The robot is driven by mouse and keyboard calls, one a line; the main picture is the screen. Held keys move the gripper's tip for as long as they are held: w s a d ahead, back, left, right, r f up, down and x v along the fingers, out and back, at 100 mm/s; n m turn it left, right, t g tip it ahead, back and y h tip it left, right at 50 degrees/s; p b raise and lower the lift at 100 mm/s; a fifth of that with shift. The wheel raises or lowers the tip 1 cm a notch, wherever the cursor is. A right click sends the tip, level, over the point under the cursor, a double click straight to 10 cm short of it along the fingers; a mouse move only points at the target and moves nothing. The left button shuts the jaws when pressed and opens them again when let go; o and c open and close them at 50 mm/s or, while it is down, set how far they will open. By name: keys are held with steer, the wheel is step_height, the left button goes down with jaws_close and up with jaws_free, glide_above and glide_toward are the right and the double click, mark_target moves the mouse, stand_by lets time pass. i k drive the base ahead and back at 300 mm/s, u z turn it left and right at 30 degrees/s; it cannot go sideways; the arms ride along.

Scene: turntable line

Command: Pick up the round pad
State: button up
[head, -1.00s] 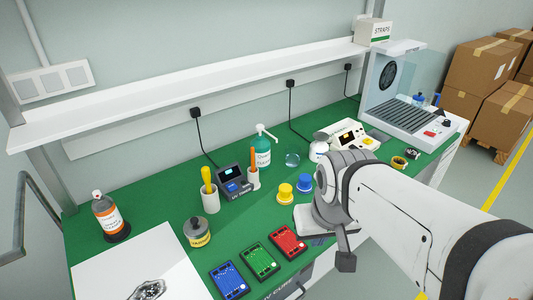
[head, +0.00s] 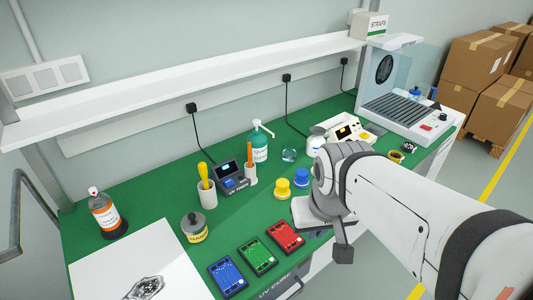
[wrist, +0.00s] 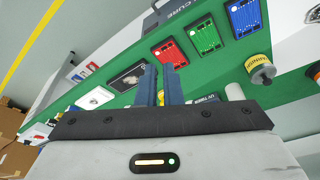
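I cannot single out a round pad with certainty. Small round items in the head view are a yellow round piece (head: 282,188) and a blue round piece (head: 301,178), side by side on the green bench, and a yellow-rimmed dark round item (head: 396,157) further right. My gripper is hidden behind my arm in the head view. In the wrist view its two blue fingers (wrist: 160,85) point over the bench, with a narrow gap between them and nothing held. No item touches the fingers there.
Blue (head: 227,275), green (head: 257,255) and red (head: 286,236) boards lie along the front edge.

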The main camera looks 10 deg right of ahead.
mark_target(282, 192)
steer(key=u, duration=2)
steer(key=k, duration=1.3)
steer(key=z, duration=1.5)
steer(key=i, duration=1.5)
steer(key=z, duration=0.05)
